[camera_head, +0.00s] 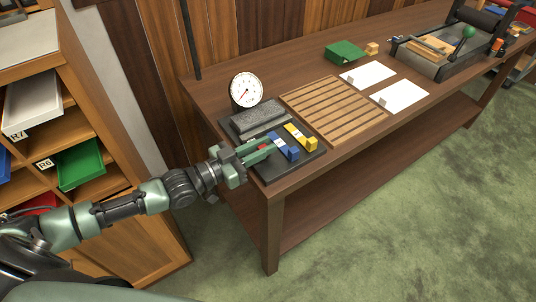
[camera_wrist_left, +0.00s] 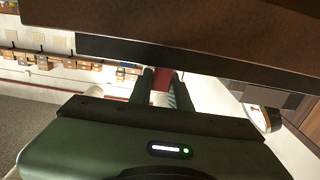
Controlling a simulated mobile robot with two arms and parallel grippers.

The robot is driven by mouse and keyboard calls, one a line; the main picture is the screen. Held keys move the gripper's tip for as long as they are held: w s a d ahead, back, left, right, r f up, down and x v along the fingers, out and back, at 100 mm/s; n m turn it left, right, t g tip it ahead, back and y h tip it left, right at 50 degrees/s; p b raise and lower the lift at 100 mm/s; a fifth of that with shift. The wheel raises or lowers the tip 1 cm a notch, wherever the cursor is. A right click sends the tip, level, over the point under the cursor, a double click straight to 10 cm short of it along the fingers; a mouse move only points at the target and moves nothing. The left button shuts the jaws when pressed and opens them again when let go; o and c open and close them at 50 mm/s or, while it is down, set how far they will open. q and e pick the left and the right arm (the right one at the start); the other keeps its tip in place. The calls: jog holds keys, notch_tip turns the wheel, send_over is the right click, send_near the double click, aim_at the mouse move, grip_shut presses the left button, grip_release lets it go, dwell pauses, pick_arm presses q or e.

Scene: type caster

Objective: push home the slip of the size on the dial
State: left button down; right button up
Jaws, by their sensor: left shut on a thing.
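The dial (camera_head: 246,89) is a round white gauge with a red needle pointing down and left; its marks are too small to read. In front of it a grey metal block (camera_head: 262,120) sits on a dark base (camera_head: 284,170). A blue slip (camera_head: 284,146) and a yellow slip (camera_head: 300,137) lie side by side at the block's front. My left gripper (camera_head: 264,150) is at the base's left side, shut on a red slip (camera_head: 263,147). The red slip shows between the fingers in the left wrist view (camera_wrist_left: 162,80). How far the red slip reaches into the block is hidden.
A slatted wooden rack (camera_head: 334,108) lies right of the base on the brown table. A shelf of trays (camera_head: 80,163) stands at the left.

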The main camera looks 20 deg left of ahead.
pick_arm(q)
jog(key=shift+w+a+r, duration=0.1)
jog(key=shift+a+r, duration=0.05)
jog(key=shift+r, duration=0.05)
jog(key=c, duration=1.4)
grip_release()
jog(key=shift+w+a, duration=0.1)
jog(key=shift+a, duration=0.05)
jog(key=shift+o, duration=0.4)
jog(key=shift+f, duration=0.15)
pick_arm(e)
jog(key=shift+s+d, duration=0.1)
jog(key=shift+d, duration=0.4)
pick_arm(q)
jog(key=shift+s+a+f, duration=0.1)
jog(key=shift+s, duration=0.2)
jog(key=v, duration=0.7)
jog(key=shift+a, duration=0.15)
pick_arm(e)
jog(key=shift+a+f, duration=0.15)
